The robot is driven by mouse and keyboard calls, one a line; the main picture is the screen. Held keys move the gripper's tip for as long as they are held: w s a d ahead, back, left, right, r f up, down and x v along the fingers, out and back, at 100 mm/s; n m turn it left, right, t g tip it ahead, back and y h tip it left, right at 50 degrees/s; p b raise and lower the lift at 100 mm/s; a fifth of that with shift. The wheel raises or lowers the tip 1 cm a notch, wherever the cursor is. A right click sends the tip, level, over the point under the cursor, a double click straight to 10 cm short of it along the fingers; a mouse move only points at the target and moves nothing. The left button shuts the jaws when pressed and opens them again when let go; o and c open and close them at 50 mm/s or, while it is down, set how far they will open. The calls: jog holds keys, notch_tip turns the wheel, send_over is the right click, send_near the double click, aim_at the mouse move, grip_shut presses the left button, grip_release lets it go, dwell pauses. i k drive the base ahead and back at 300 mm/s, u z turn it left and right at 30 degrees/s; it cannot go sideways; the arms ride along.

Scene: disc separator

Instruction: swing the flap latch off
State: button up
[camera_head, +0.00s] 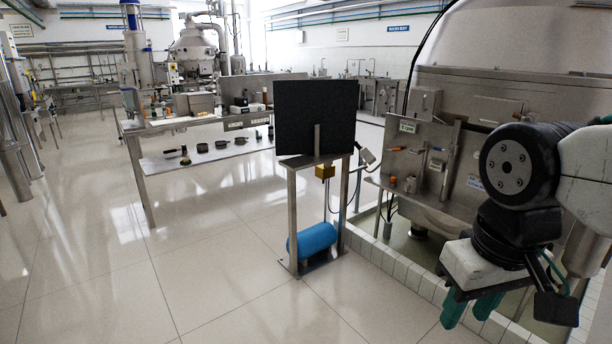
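A black square flap panel (302,115) stands upright on a grey metal stand (292,215) in the middle of the view. A thin upright metal bar (317,140) shows against the panel's lower edge and may be the latch; I cannot tell for sure. A small brass-coloured block (325,172) hangs just below the panel. My gripper (471,308) is at the lower right, well apart from the stand, with its teal fingers pointing down. The fingers show a small gap with nothing visible between them.
A blue cylinder (313,240) lies at the stand's foot. A steel table (190,120) with a lower shelf of small parts stands behind left. Steel machinery (520,100) and a tiled kerb (410,275) fill the right. The tiled floor at front left is clear.

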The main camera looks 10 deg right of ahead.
aim_at(515, 116)
jog(key=i, duration=1.45)
jog(key=z, duration=2.55)
jog(key=i, duration=0.65)
jog(key=u, duration=0.5)
